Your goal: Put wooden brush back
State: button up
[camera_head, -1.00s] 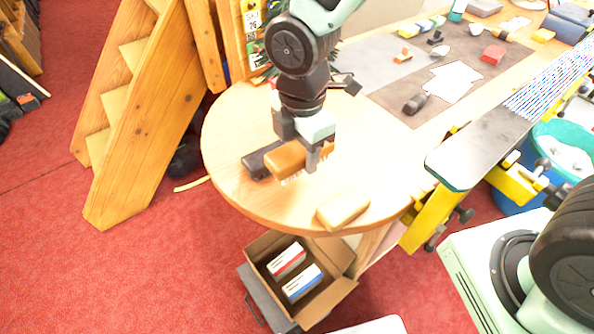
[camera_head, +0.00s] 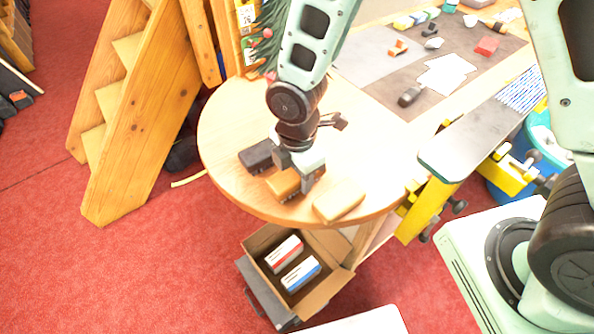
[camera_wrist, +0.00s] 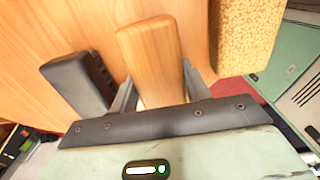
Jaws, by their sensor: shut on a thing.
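The wooden brush (camera_head: 283,184) is a brown block at the rounded end of the wooden table (camera_head: 231,119). My gripper (camera_head: 298,188) is over it, shut on it. In the wrist view the brush (camera_wrist: 152,52) lies between the two fingers (camera_wrist: 158,97), its long side running away from the palm. A dark block (camera_head: 257,156) lies to its left, close but apart; it also shows in the wrist view (camera_wrist: 78,83). A tan, rough-textured block (camera_head: 339,205) lies to its right and also shows in the wrist view (camera_wrist: 247,35). The brush's bristles are hidden.
An open cardboard box (camera_head: 327,290) with two small boxes stands below the table edge. A wooden step unit (camera_head: 140,120) is at the left. A grey mat (camera_head: 398,62) with small items lies farther back.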

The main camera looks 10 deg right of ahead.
jog(key=o, duration=0.9)
jog(key=shift+f, duration=0.1)
jog(key=shift+o, duration=0.2)
notch_tip(320, 180, up, 12)
jog(key=s+d+r+m, duration=0.2)
jog(key=s+m, duration=0.5)
jog(key=s+d+r+m, duration=0.2)
jog(key=s+r+m, duration=0.1)
jog(key=s+m, duration=0.4)
jog(key=shift+d+r+m+y+b, duration=0.2)
jog(key=shift+r+m+y+b, duration=0.1)
jog(key=shift+m, duration=0.1)
jog(key=shift+f, duration=0.1)
